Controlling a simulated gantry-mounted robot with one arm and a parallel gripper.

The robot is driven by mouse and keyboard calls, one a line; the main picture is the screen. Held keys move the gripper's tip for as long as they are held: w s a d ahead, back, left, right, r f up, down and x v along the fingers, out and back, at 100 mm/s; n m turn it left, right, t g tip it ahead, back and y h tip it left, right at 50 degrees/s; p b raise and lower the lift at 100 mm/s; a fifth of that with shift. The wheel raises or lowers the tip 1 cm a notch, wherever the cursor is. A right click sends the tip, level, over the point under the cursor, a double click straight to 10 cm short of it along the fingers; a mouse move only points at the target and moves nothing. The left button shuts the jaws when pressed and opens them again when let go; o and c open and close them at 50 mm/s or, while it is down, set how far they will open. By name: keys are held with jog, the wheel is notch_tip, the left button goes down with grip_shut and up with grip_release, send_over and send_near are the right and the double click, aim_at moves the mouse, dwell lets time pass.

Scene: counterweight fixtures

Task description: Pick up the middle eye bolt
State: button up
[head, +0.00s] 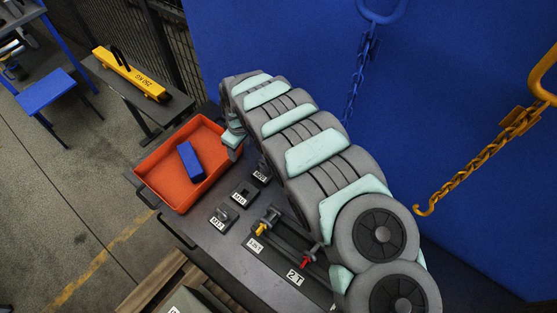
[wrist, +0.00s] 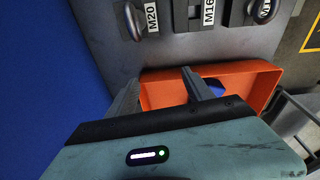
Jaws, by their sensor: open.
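Three labelled holders stand in a row on the dark bench. The middle one, the M16 holder (head: 242,194), sits between M12 (head: 222,216) and M20 (head: 261,175). In the wrist view the M16 holder (wrist: 181,15) is cut by the top edge, and I cannot make out its eye bolt clearly. The M20 eye bolt (wrist: 133,22) and the M12 eye bolt (wrist: 265,10) show as rings on either side. My gripper (wrist: 160,77) is open and empty, its two fingers apart. In the head view it is partly hidden by my arm, near the orange bin's right side.
An orange bin (head: 151,167) holding a blue block (head: 190,161) stands beside the holders. A yellow hook chain (head: 478,165) and a blue chain (head: 358,75) hang by the blue panel.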

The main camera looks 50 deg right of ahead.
jog(key=g, duration=0.2)
send_over(265, 168)
jog(key=shift+a+r, duration=0.1)
jog(key=shift+r, duration=0.05)
notch_tip(265, 168, down, 4)
jog(key=shift+w+a, duration=0.1)
jog(key=shift+a, duration=0.05)
jog(key=shift+d+f, duration=0.15)
jog(key=shift+f, duration=1.45)
jog(key=shift+d+f, duration=0.1)
jog(key=shift+f, duration=1.5)
grip_shut()
